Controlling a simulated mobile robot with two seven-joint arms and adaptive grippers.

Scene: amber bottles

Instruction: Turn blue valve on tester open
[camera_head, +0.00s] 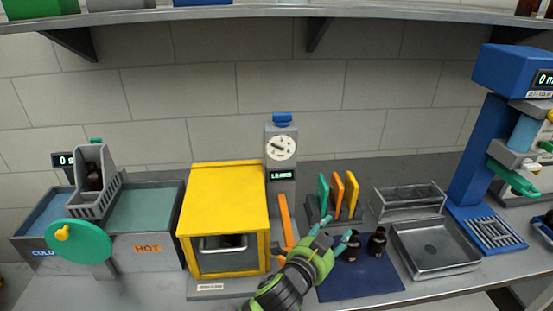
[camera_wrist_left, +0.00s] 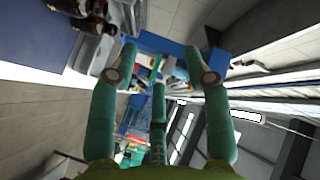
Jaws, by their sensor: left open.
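The tester (camera_head: 281,180) is a grey column at the back middle of the bench in the head view. It has a round dial gauge (camera_head: 281,148), a small lit display (camera_head: 282,175) and the blue valve (camera_head: 282,119) on top. An orange lever (camera_head: 286,220) slants down at its lower front. My left gripper (camera_head: 337,226) is low and in front, to the right of the tester's base and well below the valve. Its teal fingers are spread and empty, as the left wrist view also shows (camera_wrist_left: 161,65). The right gripper is not in view.
Two dark bottles (camera_head: 377,241) stand on a blue mat (camera_head: 362,280) beside my left gripper. A yellow oven-like box (camera_head: 222,200) is left of the tester. A coloured rack (camera_head: 338,197) and metal tray (camera_head: 435,247) are right. A shelf (camera_head: 200,15) runs above.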

